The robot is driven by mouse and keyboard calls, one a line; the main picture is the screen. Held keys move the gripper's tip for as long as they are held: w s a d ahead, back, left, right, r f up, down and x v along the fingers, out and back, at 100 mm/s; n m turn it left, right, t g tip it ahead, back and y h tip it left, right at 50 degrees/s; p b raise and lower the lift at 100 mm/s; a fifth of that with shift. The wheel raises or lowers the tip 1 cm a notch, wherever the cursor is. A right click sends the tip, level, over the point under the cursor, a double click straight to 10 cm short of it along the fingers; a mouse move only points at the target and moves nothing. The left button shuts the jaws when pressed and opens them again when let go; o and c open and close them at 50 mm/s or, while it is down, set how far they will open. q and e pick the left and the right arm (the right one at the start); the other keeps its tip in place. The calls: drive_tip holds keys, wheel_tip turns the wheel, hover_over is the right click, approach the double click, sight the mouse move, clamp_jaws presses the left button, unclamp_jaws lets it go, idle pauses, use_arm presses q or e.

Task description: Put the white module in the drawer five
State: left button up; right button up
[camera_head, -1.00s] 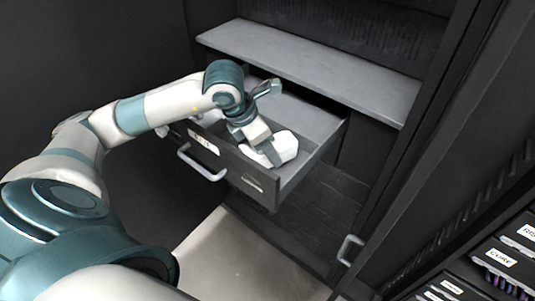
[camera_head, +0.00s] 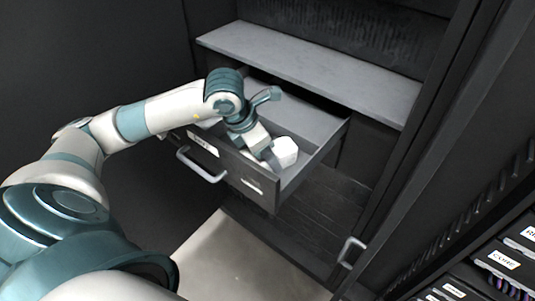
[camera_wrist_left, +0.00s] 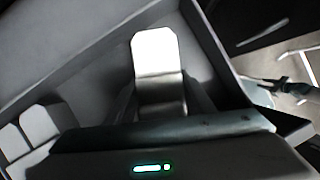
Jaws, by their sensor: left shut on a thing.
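The white module (camera_head: 285,151) is at the open drawer (camera_head: 257,183), inside its walls near the front right in the head view. My left gripper (camera_head: 266,152) reaches down over the drawer's front edge and is shut on the module. In the left wrist view the module (camera_wrist_left: 157,66) stands out between the fingers, with the drawer's grey floor and walls around it. I cannot tell whether it touches the drawer floor. The drawer's label is too small to read. My right gripper is not in view.
A grey shelf (camera_head: 310,68) sits above and behind the drawer. More white pieces (camera_wrist_left: 38,128) lie in the drawer at the left of the wrist view. A rack with labelled units (camera_head: 500,262) stands at the lower right. A cabinet door handle (camera_head: 349,250) is below right.

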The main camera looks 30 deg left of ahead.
use_arm(q)
drive_tip(key=o, duration=1.2)
drive_tip(key=shift+r, duration=0.1)
